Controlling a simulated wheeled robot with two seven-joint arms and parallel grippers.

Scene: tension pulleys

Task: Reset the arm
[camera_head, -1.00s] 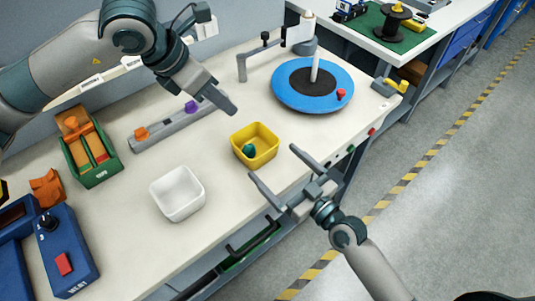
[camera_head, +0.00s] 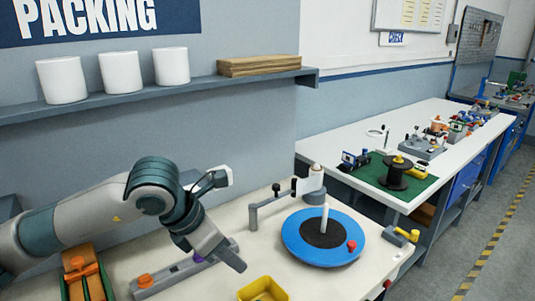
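My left arm comes in from the left above the near bench. Its gripper (camera_head: 225,254) hangs over the bench, pointing down and right, behind and left of the yellow bin (camera_head: 263,289). One dark finger shows clearly; the gap between the fingers cannot be made out. No held object is visible. My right arm and gripper are out of view. A blue turntable (camera_head: 322,236) with a black centre, a white post and a red knob lies right of the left gripper, apart from it.
A grey block (camera_head: 180,272) with orange and purple knobs lies under my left arm. A green-framed box (camera_head: 85,280) stands left of it. A shelf (camera_head: 160,95) carries white canisters and brown boards. Another bench (camera_head: 400,200) holds a black spool on a green mat.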

